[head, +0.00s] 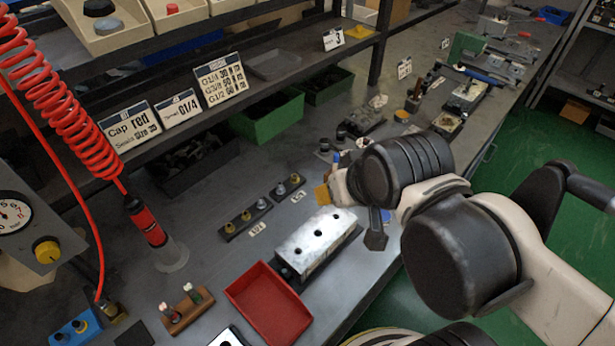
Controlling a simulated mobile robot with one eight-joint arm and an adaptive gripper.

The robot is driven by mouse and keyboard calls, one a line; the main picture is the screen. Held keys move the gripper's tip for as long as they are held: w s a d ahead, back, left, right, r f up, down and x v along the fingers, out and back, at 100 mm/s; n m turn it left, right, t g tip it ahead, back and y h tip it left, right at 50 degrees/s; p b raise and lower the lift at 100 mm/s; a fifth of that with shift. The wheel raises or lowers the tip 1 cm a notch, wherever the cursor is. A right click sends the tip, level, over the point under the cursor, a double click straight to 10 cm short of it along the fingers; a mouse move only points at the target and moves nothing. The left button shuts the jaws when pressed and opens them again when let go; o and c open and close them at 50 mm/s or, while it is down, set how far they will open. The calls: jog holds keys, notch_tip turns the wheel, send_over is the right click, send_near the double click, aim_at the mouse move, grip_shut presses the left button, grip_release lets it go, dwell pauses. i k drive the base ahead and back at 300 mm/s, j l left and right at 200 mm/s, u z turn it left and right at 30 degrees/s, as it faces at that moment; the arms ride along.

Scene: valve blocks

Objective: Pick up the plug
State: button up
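Small brass-coloured plugs stand in two dark racks on the grey bench in the head view. One rack (246,220) lies left of the valve block, the other (288,187) behind it. I cannot tell which plug is meant. The silver valve block (318,240) has several dark holes in its top. My arm reaches in from the right.
An empty-looking red tray (268,304) lies in front of the block. A brown holder (187,308) and a blue holder (76,328) are at the front left. A red coiled hose with a red tool (148,222) hangs at left. A green bin (268,117) stands under the shelf.

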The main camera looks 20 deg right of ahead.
aim_at(295, 178)
jog(key=u, duration=1.7)
jog(key=z, duration=1.7)
jog(key=i+l, duration=0.1)
jog(key=l, duration=0.2)
jog(key=i+l, duration=0.1)
jog(key=l, duration=0.25)
jog(key=i+l, duration=0.1)
jog(key=l, duration=0.2)
jog(key=i+l, duration=0.1)
jog(key=l, duration=0.25)
